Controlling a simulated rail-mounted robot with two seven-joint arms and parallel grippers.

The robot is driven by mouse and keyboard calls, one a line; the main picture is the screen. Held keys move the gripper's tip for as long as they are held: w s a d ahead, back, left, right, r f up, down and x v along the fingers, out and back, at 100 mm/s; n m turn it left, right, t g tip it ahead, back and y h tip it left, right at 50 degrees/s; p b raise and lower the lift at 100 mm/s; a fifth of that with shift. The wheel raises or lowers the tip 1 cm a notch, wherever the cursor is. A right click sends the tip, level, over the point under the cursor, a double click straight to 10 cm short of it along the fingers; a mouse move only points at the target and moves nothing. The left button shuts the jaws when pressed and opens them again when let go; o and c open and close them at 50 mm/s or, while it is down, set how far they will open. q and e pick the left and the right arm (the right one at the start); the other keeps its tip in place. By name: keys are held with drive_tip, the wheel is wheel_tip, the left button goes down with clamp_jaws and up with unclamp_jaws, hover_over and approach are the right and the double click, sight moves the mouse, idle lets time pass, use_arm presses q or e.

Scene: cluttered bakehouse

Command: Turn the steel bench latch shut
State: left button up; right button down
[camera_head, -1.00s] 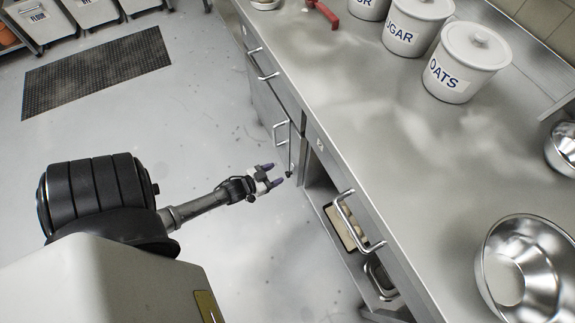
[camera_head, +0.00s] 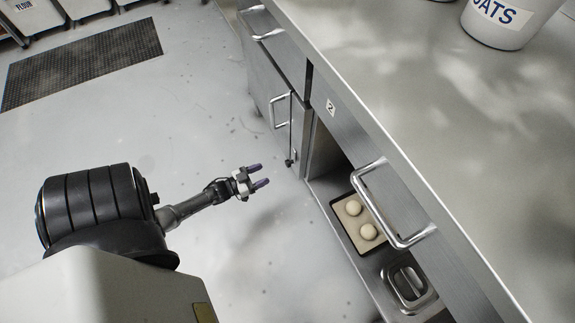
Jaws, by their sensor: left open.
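The steel bench (camera_head: 340,70) runs down the right side, with a cabinet door (camera_head: 262,92) that has a bar handle (camera_head: 281,111). A small dark fitting (camera_head: 290,161), which looks like the latch, sits low at the door's right edge. It is too small to tell which way it is turned. My left gripper (camera_head: 259,175) is open and empty, with its two purple-tipped fingers pointing right toward the bench. It is to the left of the fitting in the picture and apart from it. My right gripper is out of view.
A drawer front with a large handle (camera_head: 393,207) juts over an open bay. The bay holds a tray (camera_head: 345,232) with two dough balls and a steel pan (camera_head: 408,285). An OATS canister (camera_head: 505,20) stands on the worktop. The floor left of the bench is clear around a dark mat (camera_head: 80,62).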

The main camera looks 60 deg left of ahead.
sight(288, 164)
use_arm(q)
drive_tip(key=shift+w+d+b, duration=0.15)
drive_tip(key=shift+w+b, duration=0.95)
drive_tip(key=shift+w, duration=1.8)
drive_tip(key=shift+w+d+b, duration=0.1)
drive_tip(key=shift+w+b, duration=0.95)
drive_tip(key=shift+w, duration=1.8)
clamp_jaws()
